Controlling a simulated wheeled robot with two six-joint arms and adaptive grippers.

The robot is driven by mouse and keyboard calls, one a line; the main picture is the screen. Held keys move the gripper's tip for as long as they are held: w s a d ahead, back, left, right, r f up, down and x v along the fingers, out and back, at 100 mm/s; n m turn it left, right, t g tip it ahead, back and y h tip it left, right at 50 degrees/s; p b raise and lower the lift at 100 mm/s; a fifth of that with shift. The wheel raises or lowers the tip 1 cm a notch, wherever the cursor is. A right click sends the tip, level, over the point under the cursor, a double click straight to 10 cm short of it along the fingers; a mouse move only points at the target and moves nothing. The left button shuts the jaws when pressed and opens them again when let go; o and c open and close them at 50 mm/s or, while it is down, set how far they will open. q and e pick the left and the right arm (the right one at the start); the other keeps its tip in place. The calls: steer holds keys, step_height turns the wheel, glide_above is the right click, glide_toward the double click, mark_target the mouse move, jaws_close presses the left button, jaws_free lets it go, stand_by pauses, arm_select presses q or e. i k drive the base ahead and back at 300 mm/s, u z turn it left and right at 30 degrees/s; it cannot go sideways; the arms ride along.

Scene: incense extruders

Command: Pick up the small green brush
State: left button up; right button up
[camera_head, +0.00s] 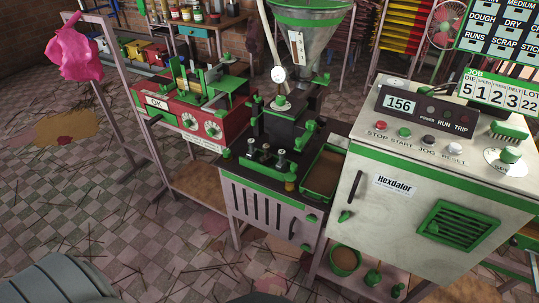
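A small green brush (509,131) lies on the top of the pale control cabinet (374,228), near the right edge of the head view. It sits behind the round dial with a green knob and below the white job number board. Nothing covers it from this side. Neither of my grippers shows in this view.
The cabinet top also bears a dark display box (425,109) and several push buttons. A green-and-black extruder (285,130) with a metal hopper stands left of it, beside a red machine (205,117). A pink cloth (76,52) hangs at left. Tiled floor is open at lower left.

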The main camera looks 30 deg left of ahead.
mark_target(511, 133)
steer(key=u, duration=0.05)
steer(key=k, duration=0.5)
steer(key=z, duration=0.95)
steer(key=i, duration=1)
steer(key=u, duration=0.4)
